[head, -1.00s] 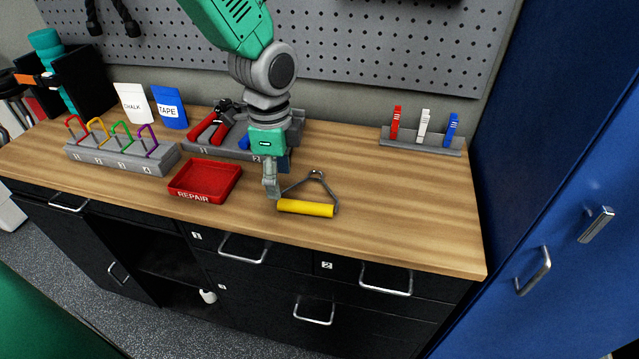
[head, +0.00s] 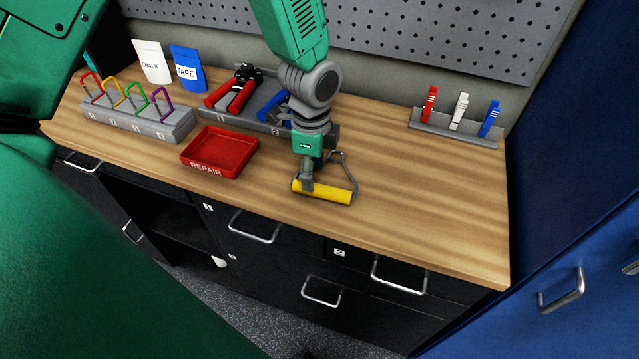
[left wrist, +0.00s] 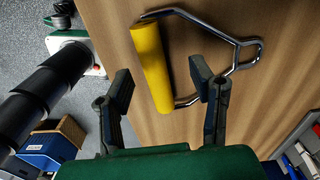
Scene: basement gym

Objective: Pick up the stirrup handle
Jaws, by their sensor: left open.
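The stirrup handle has a yellow cylindrical grip (head: 328,195) and a grey metal loop, and lies on the wooden worktop near its front edge. It also shows in the left wrist view (left wrist: 152,60), where the grip and the bent metal loop are clear. My left gripper (head: 307,184) is open and points down at the left part of the grip, hiding some of it in the head view. In the left wrist view its two fingers (left wrist: 161,80) stand apart on either side of the grip. I cannot tell whether they touch it. My right gripper is not in view.
A red REPAIR tray (head: 218,170) sits left of the handle. Behind are a grey tool holder (head: 270,128) with red-handled pliers, and a rack (head: 165,129) of coloured hooks. A marker rack (head: 440,130) stands back right. The worktop (head: 430,210) right of the handle is clear.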

